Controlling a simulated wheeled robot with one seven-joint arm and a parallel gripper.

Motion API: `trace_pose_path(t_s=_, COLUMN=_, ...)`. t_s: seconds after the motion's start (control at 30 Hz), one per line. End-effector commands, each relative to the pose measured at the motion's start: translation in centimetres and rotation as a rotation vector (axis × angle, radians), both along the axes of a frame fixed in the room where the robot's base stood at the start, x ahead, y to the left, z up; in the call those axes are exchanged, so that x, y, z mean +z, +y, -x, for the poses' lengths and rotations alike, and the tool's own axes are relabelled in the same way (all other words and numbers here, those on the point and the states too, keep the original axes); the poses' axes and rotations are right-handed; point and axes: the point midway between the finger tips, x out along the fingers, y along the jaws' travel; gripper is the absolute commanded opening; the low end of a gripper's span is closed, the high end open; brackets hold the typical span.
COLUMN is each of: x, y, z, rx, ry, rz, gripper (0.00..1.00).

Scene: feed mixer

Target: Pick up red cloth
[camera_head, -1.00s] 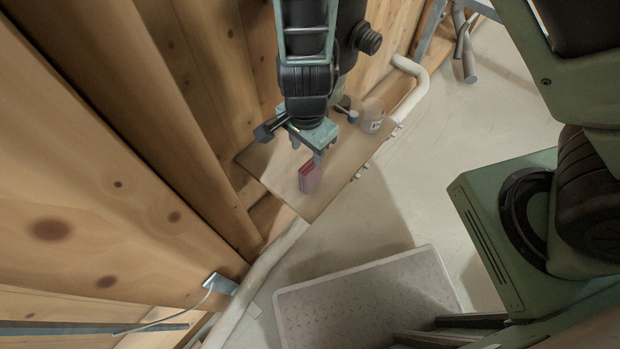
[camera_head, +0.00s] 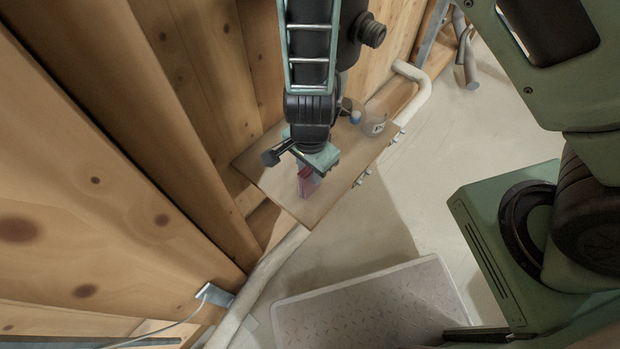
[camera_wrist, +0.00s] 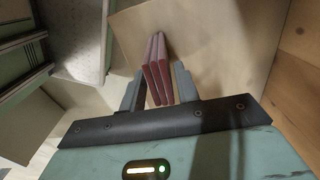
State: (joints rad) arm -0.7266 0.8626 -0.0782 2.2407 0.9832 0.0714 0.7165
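The red cloth (camera_head: 308,183) stands folded on the small wooden shelf (camera_head: 262,178) below my gripper in the head view. In the wrist view the cloth (camera_wrist: 157,72) shows as several thin red folds, with its near end between my two fingers. My gripper (camera_wrist: 158,90) is open, with one finger on each side of the cloth. A gap shows at the left finger; the right finger is very close to the cloth, and I cannot tell whether it touches. In the head view my wrist hides part of the cloth and the fingertips.
A clear jar (camera_head: 374,122) with a label and a small blue-capped bottle (camera_head: 354,117) stand at the shelf's back. A wooden wall (camera_head: 180,110) rises at left. A pale pipe (camera_head: 262,280) runs along it. A patterned step (camera_head: 370,308) stands on the floor in front.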

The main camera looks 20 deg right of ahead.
Motion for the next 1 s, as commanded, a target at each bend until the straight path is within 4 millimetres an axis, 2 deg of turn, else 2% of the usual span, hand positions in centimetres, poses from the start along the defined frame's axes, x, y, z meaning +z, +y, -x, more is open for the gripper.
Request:
trace_pose_path(t_s=0.03, x=0.0, y=0.0, z=0.0, rx=0.0, ry=0.0, rz=0.0, gripper=0.17)
trace_pose_path(t_s=0.1, x=0.0, y=0.0, z=0.0, rx=0.0, ry=0.0, rz=0.0, gripper=0.0)
trace_pose_path(t_s=0.37, x=0.1, y=0.0, z=0.0, rx=0.0, ry=0.0, rz=0.0, gripper=0.0)
trace_pose_path(t_s=0.47, x=0.8, y=0.0, z=0.0, rx=0.001, ry=-0.001, rz=0.0, gripper=0.0)
trace_pose_path(t_s=0.8, x=7.3, y=0.1, z=0.0, rx=0.003, ry=-0.002, rz=-0.001, gripper=0.0)
trace_pose_path(t_s=1.0, x=9.7, y=0.0, z=0.0, rx=0.001, ry=-0.001, rz=0.0, gripper=0.0)
